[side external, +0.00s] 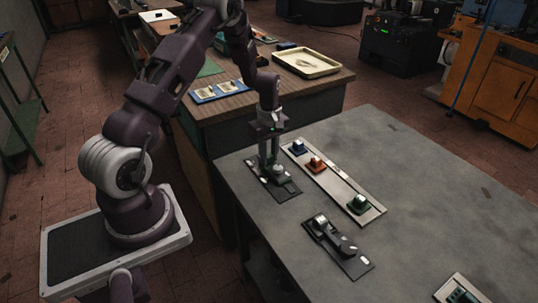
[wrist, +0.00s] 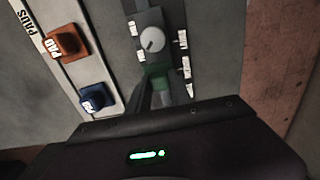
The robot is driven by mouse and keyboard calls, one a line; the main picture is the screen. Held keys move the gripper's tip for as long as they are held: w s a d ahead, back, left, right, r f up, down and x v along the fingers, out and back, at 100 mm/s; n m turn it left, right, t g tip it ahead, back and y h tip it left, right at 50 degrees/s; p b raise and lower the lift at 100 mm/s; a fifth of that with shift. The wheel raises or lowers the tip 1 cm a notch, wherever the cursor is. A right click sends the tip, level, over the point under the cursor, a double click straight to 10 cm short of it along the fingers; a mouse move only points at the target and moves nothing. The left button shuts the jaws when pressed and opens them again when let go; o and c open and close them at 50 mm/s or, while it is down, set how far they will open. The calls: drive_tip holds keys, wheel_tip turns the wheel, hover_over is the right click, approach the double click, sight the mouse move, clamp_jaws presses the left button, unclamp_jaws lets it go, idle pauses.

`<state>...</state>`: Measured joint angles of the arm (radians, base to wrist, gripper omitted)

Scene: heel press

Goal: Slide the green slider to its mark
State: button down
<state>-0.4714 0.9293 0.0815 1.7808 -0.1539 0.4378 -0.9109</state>
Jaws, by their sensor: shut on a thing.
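The green slider (wrist: 157,76) shows in the wrist view as a small green piece on a dark plate (wrist: 148,18), just below a round silver knob (wrist: 152,40). My gripper (wrist: 158,92) is shut on this green piece, which is partly hidden by the fingers. In the side external view my gripper (side external: 268,166) points down over the dark plate (side external: 287,190) near the table's left edge, and the slider is hidden there. White labels (wrist: 184,65) line the plate's sides. They are too blurred to tell which one is the mark.
A dark lever fixture (side external: 338,245) sits nearer the front. Another panel (side external: 460,291) is at bottom right. The table's right side is clear.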

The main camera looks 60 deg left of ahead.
sight(278, 165)
idle(0.6)
drive_tip(key=shift+d, duration=2.55)
drive_tip(key=c, duration=1.2)
unclamp_jaws()
drive_tip(key=shift+o, duration=0.2)
